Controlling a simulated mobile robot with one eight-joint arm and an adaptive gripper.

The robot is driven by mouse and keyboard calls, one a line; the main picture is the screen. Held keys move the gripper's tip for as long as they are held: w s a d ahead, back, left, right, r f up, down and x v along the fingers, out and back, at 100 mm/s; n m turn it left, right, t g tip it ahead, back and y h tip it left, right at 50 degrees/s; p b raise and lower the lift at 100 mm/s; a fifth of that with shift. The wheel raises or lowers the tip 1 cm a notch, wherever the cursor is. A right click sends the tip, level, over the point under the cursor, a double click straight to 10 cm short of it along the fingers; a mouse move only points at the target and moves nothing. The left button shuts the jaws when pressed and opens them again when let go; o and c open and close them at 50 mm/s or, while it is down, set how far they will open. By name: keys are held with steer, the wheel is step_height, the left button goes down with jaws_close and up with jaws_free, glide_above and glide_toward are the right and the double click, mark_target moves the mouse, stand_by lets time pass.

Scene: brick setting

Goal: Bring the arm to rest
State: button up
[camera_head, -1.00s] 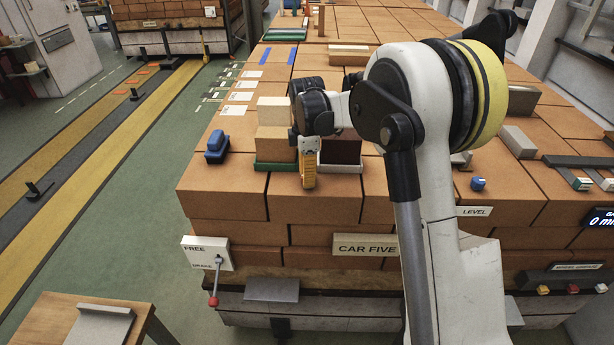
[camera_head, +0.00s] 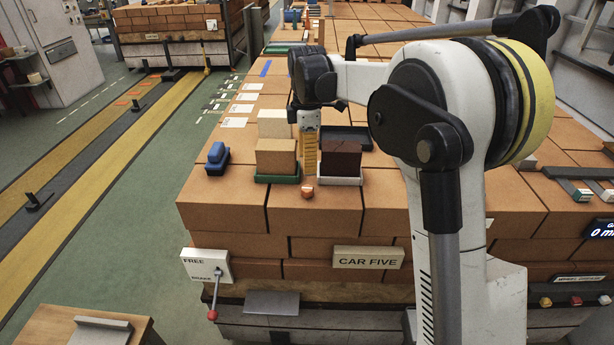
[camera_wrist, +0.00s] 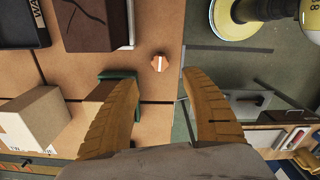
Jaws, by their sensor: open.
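My gripper (camera_head: 310,172) points down above the brick stack's top, between a tan block (camera_head: 276,158) in a green tray (camera_head: 262,179) and a dark brown block (camera_head: 341,160) on a pale tray (camera_head: 341,181). In the wrist view my gripper (camera_wrist: 160,80) shows two yellow-brown fingers spread apart with nothing between them. A small orange piece (camera_head: 307,192) lies on the bricks just below the fingers in the head view. It also shows beyond the fingertips in the wrist view (camera_wrist: 160,63). My white arm reaches in from the right.
A white block (camera_head: 273,123) stands behind the tan one. A blue object (camera_head: 217,156) sits near the stack's left edge. A black tray (camera_head: 358,138) lies behind the brown block. A lever box (camera_head: 206,266) and a CAR FIVE sign (camera_head: 368,257) are at the front.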

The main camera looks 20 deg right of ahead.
steer(key=shift+r, duration=1)
